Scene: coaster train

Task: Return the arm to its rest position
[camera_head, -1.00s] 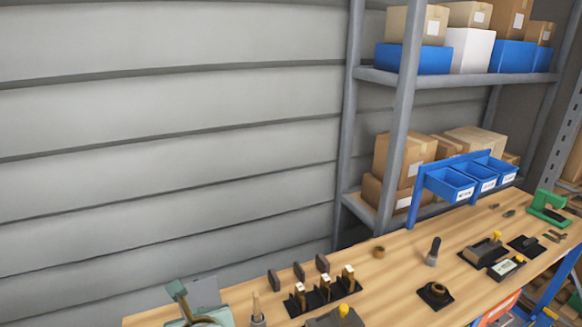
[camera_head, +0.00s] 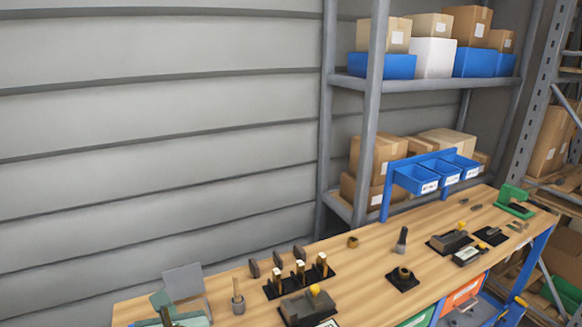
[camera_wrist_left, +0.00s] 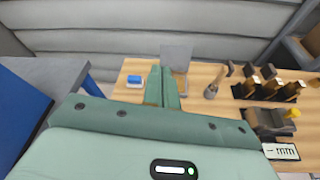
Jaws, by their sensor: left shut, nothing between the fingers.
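My left gripper (camera_wrist_left: 162,74) is in the middle of the left wrist view. Its two teal fingers are together with nothing between them. They point over the wooden workbench (camera_wrist_left: 204,72), with a grey upright panel (camera_wrist_left: 176,56) just beyond their tips. In the head view, teal parts (camera_head: 162,299) show at the bottom left beside the same panel (camera_head: 184,281); I cannot tell whether they are mine. My right gripper is in neither view.
The workbench (camera_head: 365,262) holds a cup with a tool (camera_head: 238,303), a black rack (camera_head: 300,284), several black fixtures and a green device (camera_head: 514,200). Blue bins (camera_head: 416,180) and a grey shelf post (camera_head: 370,120) stand behind. A blue-white block (camera_wrist_left: 134,81) lies left of my fingers.

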